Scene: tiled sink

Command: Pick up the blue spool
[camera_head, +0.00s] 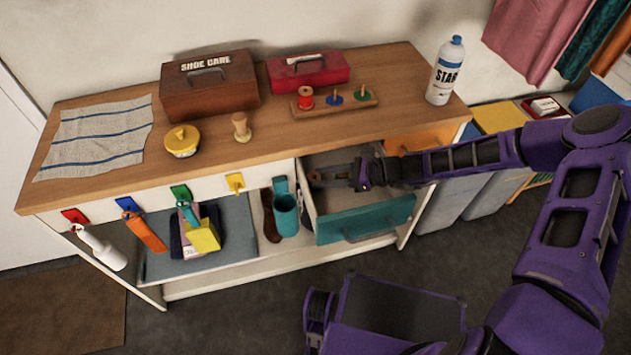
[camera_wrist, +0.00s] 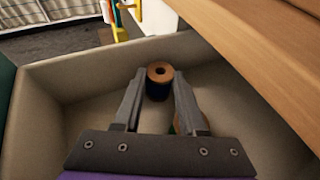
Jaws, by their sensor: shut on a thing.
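The blue spool (camera_wrist: 158,91) has a wooden top with a dark centre hole and dark blue thread below it. It is upright inside the open drawer (camera_head: 365,219). My gripper (camera_wrist: 160,76) is shut on it, one finger on each side. In the head view my gripper (camera_head: 352,176) reaches into the drawer from the right; the spool is hard to make out there. A second spool with green on it (camera_wrist: 188,124) shows partly below the right finger in the wrist view. Its remainder is hidden by the gripper.
The wooden countertop (camera_head: 230,148) overhangs the drawer closely. On it stand a peg board (camera_head: 335,109) with a red spool and blue and green bases, two boxes, a yellow tin (camera_head: 181,143) and a white bottle (camera_head: 444,75). The drawer's walls surround my gripper.

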